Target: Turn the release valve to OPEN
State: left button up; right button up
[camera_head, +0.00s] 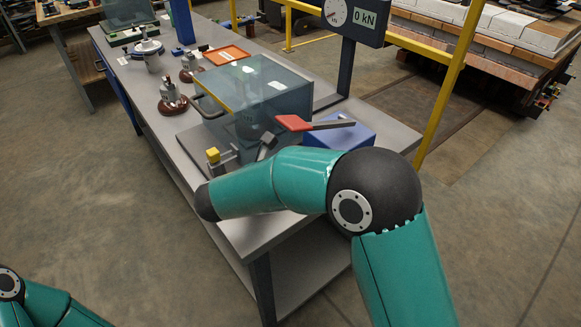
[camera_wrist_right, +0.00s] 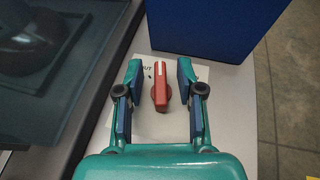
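The release valve shows in the right wrist view as a red knob (camera_wrist_right: 160,88) with a pale line along its top. It stands on a white label plate (camera_wrist_right: 148,121), whose printed word is partly hidden, with only "UT" readable. The knob points roughly up the picture. My right gripper (camera_wrist_right: 159,82) is open, one finger on each side of the knob, with a visible gap on both sides. In the head view my right arm hides this gripper and the valve. My left gripper is out of view; only part of the left arm shows at bottom left.
A blue box (camera_head: 349,136) with a red-ended lever (camera_head: 293,123) stands beside my right arm; a blue box (camera_wrist_right: 213,25) lies just beyond the valve. A clear-covered test chamber (camera_head: 262,92) sits on the grey bench (camera_head: 399,136). A yellow rail (camera_head: 439,100) stands behind.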

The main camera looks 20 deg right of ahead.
jog(key=v, duration=1.1)
jog(key=shift+a, duration=0.15)
